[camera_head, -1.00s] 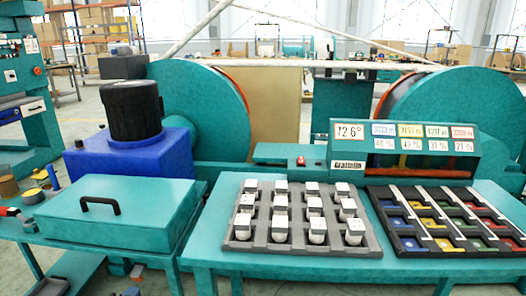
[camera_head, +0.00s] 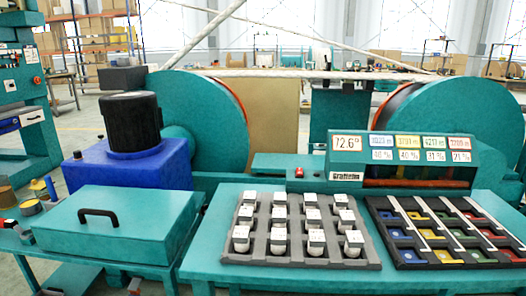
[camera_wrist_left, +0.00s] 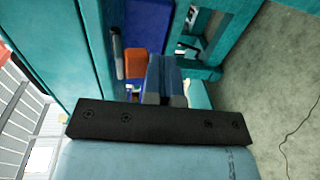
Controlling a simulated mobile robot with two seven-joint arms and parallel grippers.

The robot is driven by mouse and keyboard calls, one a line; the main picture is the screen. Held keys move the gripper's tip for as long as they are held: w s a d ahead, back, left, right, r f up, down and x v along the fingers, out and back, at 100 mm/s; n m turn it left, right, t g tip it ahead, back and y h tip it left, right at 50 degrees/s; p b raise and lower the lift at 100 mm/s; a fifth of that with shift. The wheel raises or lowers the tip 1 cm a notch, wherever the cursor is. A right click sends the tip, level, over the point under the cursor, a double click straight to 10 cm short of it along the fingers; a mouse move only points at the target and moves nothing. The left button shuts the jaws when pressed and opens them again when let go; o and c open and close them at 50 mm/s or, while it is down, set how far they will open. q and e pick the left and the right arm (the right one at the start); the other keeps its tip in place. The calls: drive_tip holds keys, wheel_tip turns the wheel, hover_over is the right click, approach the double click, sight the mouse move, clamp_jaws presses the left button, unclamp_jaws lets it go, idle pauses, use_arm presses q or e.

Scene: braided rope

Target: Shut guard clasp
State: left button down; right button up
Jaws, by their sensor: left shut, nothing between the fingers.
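A teal guard cover (camera_head: 118,232) with a black handle (camera_head: 98,213) lies closed at the lower left in the head view. I cannot make out a clasp for certain. An orange block (camera_wrist_left: 135,65) beside a thin grey bar (camera_wrist_left: 117,55) in the left wrist view may be part of it. My left gripper (camera_wrist_left: 167,62) shows in that view with its fingers together and empty. It appears just right of the orange block; I cannot tell whether they touch.
A grey tray (camera_head: 295,254) of white-topped pieces and a black sectioned tray (camera_head: 442,262) sit on the teal table. Behind are a display console (camera_head: 402,149), a black motor (camera_head: 131,122) on a blue block and large teal reels (camera_head: 200,110). Pale rope (camera_head: 310,75) crosses above.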

use_arm(q)
drive_tip(key=s+p, duration=0.4)
drive_tip(key=s, duration=0.3)
drive_tip(key=shift+a+r+p, duration=0.25)
drive_tip(key=shift+r+p, duration=0.05)
drive_tip(key=shift+p, duration=0.1)
use_arm(e)
wheel_tip(320, 180, up, 4)
drive_tip(key=shift+d+f+h, duration=0.15)
drive_tip(key=shift+f+h, duration=0.1)
drive_tip(key=shift+h, duration=0.05)
